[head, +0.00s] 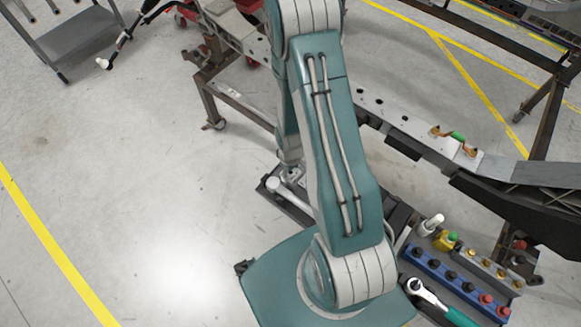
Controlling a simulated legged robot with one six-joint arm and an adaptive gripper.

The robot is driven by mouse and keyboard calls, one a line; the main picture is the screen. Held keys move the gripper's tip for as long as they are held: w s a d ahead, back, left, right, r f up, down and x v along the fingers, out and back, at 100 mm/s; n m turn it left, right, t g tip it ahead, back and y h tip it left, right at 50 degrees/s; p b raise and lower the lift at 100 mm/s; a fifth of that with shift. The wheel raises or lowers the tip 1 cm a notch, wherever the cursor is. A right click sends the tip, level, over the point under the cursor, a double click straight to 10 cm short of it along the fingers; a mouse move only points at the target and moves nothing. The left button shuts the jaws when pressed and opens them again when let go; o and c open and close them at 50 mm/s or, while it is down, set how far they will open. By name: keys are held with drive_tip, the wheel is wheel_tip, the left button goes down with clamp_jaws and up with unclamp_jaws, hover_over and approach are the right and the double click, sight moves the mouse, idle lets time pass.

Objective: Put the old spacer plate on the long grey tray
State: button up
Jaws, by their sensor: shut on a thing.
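My arm fills the middle of the head view, and its forearm comes down behind the upper link. The fingers of my gripper are hidden behind the arm, so I cannot see what they hold. I cannot make out the old spacer plate. A narrow grey tray (508,289) with several brass-coloured pieces lies at the lower right. A dark-edged tray (297,213) with a pale-headed tool shows left of my arm, partly hidden by it. I cannot tell which of these is the long grey tray.
The chassis rail (402,119) runs along the right. A blue rack (440,278) with several black and red pieces and a green-handled ratchet (455,315) lie at the lower right. A grey cart (85,35) stands at the top left. The floor at left is clear.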

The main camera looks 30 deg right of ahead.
drive_tip(key=w+f, duration=0.2)
drive_tip(key=w+d+f, duration=0.1)
drive_tip(key=w+f, duration=0.1)
drive_tip(key=w+d+f, duration=0.1)
drive_tip(key=w+f, duration=0.1)
drive_tip(key=shift+d+f, duration=0.15)
drive_tip(key=shift+d, duration=0.05)
drive_tip(key=shift+w+f, duration=0.1)
drive_tip(key=shift+f, duration=1.6)
drive_tip(key=o, duration=1.3)
drive_tip(key=shift+c, duration=0.2)
